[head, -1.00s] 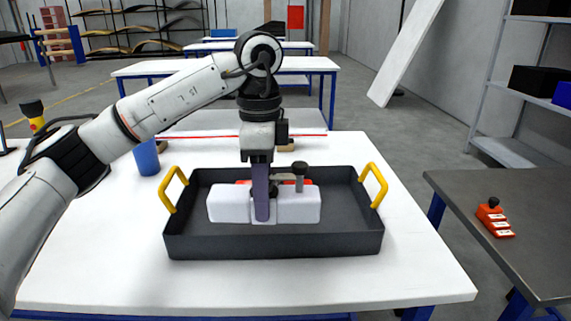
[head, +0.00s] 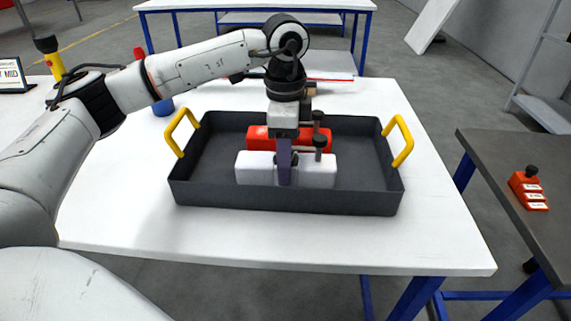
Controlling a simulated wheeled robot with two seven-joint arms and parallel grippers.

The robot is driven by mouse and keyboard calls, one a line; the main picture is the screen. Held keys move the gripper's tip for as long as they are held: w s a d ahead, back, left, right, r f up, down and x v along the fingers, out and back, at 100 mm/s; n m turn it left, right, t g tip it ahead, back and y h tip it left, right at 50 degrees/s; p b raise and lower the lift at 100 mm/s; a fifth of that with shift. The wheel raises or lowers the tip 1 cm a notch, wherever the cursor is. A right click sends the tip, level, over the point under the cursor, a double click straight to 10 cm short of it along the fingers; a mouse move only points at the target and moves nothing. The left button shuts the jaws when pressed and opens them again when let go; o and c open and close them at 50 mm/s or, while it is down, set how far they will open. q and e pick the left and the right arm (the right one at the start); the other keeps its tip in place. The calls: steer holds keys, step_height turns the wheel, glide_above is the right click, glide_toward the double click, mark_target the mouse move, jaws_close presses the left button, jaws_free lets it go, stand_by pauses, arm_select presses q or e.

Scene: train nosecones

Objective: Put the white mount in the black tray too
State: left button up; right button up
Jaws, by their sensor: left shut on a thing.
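The black tray (head: 290,199) with two yellow handles stands on the white table. The white mount (head: 317,171) is a white block with a dark knob, inside the tray near its front wall. A red mount (head: 318,138) with a dark knob lies just behind it in the tray. My left gripper (head: 284,178) points down into the tray and is shut on the white mount at its middle. The gripper hides part of both mounts, and I cannot tell whether the white mount touches the tray floor. My right gripper is not in view.
A blue cup (head: 163,107) and a yellow-and-black tool (head: 52,60) stand on the table behind and left of the tray. A dark side table (head: 520,160) at the right holds another red piece (head: 528,189). The table front is clear.

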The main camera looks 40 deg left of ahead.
arm_select(q)
steer(key=shift+f, duration=0.65)
steer(key=shift+f, duration=0.15)
steer(key=o, duration=1.2)
steer(key=shift+c, duration=0.2)
step_height(320, 180, up, 12)
steer(key=shift+r, duration=0.2)
